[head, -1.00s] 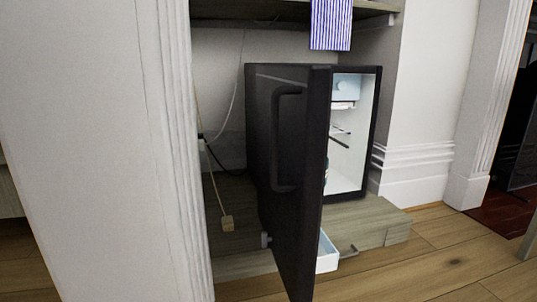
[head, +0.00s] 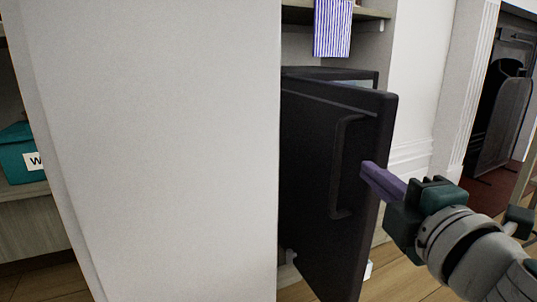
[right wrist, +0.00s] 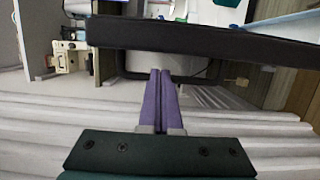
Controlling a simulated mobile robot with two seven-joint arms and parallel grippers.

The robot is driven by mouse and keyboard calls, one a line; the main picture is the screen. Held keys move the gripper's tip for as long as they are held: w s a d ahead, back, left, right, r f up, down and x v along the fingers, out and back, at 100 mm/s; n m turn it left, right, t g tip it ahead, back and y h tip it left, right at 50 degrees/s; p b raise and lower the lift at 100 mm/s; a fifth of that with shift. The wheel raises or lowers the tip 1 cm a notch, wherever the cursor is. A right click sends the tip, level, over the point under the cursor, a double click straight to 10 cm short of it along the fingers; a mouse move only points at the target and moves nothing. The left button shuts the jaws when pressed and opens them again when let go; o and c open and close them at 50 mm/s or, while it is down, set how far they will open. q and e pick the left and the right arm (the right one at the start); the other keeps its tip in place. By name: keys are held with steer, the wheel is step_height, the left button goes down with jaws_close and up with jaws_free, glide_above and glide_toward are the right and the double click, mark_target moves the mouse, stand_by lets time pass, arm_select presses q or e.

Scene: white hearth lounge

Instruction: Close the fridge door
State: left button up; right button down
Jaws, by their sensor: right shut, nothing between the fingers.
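The fridge door (head: 318,160) is a black slab with a vertical handle (head: 345,165) on its outer face. It stands ajar, swung out from the fridge body (head: 325,73), whose top shows behind it. Most of the inside is hidden. My right gripper (head: 366,168) is shut and empty, its purple fingertips at the door's free edge, right of the handle. I cannot tell whether they touch. In the right wrist view the shut fingers (right wrist: 160,72) point at the black door (right wrist: 210,37), which crosses the picture. My left gripper is not in view.
A white wall panel (head: 160,150) fills the left and hides the door's hinge side. A striped cloth (head: 332,28) hangs from the shelf (head: 370,14) above the fridge. A teal box (head: 20,150) is at far left. Wood floor (head: 400,282) shows at lower right.

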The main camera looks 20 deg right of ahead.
mark_target(355, 160)
steer(key=w, duration=0.3)
steer(key=w+d, duration=0.1)
steer(key=w, duration=0.1)
steer(key=shift+w+b, duration=0.35)
steer(key=shift+b, duration=0.05)
